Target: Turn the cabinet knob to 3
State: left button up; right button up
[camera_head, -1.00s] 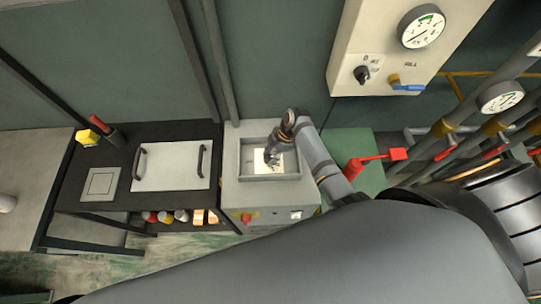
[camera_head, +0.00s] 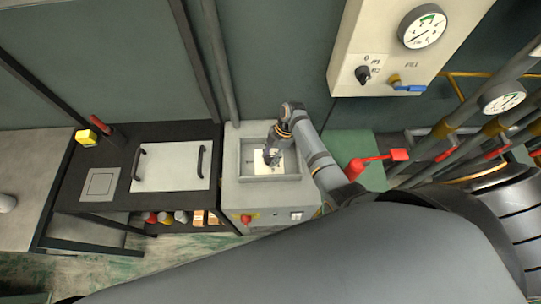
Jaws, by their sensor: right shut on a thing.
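A black knob (camera_head: 362,75) sits on the front of the pale wall cabinet (camera_head: 345,48) at the upper right, with small marks beside it, too small to read surely. My right gripper (camera_head: 270,160) is well below and left of this knob, pointing down into the square recess of a grey unit (camera_head: 232,190). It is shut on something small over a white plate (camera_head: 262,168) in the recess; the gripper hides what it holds. My left gripper is not in view.
The cabinet also bears a gauge (camera_head: 422,27) and a blue-handled valve (camera_head: 408,88). A red lever (camera_head: 398,155) stands over a green box right of my forearm. A white lid with two handles (camera_head: 172,170) lies on the black bench. Pipes crowd the right side.

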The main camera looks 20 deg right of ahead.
jog(key=o, duration=1.2)
jog(key=shift+d+r, duration=0.15)
jog(key=shift+r, duration=0.1)
jog(key=v, duration=1.1)
jog(key=shift+r, duration=0.25)
